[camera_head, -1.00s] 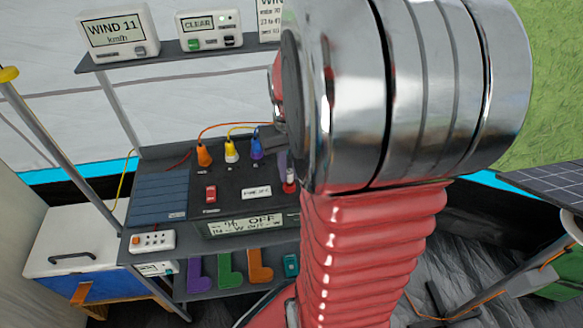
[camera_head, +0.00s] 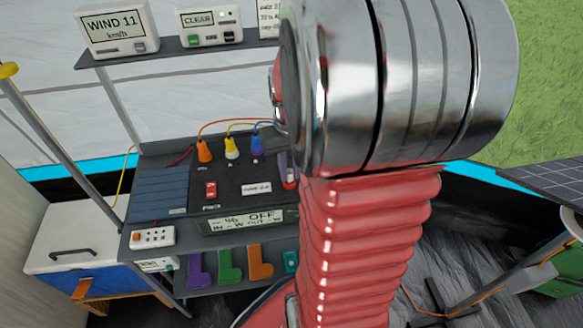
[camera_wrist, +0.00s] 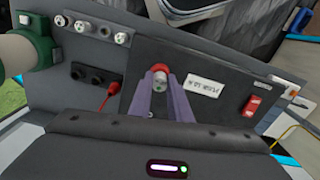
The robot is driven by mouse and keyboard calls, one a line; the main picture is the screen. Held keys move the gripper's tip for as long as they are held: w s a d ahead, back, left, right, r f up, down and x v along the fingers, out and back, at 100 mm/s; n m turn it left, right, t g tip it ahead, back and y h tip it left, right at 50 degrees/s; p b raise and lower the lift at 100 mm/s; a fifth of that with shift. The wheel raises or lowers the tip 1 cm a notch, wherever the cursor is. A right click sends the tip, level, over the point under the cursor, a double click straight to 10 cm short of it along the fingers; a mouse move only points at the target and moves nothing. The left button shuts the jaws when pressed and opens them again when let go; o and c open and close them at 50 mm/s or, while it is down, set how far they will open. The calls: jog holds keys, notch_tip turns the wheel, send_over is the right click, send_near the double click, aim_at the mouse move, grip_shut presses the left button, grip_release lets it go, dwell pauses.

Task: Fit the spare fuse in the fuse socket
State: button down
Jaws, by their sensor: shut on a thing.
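My gripper (camera_wrist: 160,78) is shut on a small pale cylinder with a red end, which I take to be the spare fuse (camera_wrist: 158,85). Its two purple-grey fingers are on either side of it, over the dark power panel (camera_wrist: 205,75). In the head view the fingertips and a bit of red and white (camera_head: 290,180) show at the panel's right edge, beside my arm. The fuse socket cannot be told apart from the fuse; it is hidden by the fingers or directly behind them. I cannot tell whether the fuse is seated.
A red switch (camera_head: 211,190), a white label (camera_head: 256,188) and a display (camera_head: 245,221) lie left of my gripper. Coloured brackets (camera_head: 228,265) are on the shelf below.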

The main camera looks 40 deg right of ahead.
jog(key=shift+f, duration=0.25)
jog(key=c, duration=1.6)
grip_release()
jog(key=shift+o, duration=0.2)
notch_tip(320, 180, up, 14)
jog(key=shift+f, duration=0.15)
jog(key=s+a+n+t, duration=0.2)
jog(key=a, duration=0.9)
jog(key=s+a+r+n+t, duration=0.1)
jog(key=s+a+n+t, duration=0.1)
jog(key=a, duration=0.9)
jog(key=shift+a+n+t, duration=0.3)
jog(key=shift+n+t, duration=0.2)
jog(key=shift+t, duration=0.3)
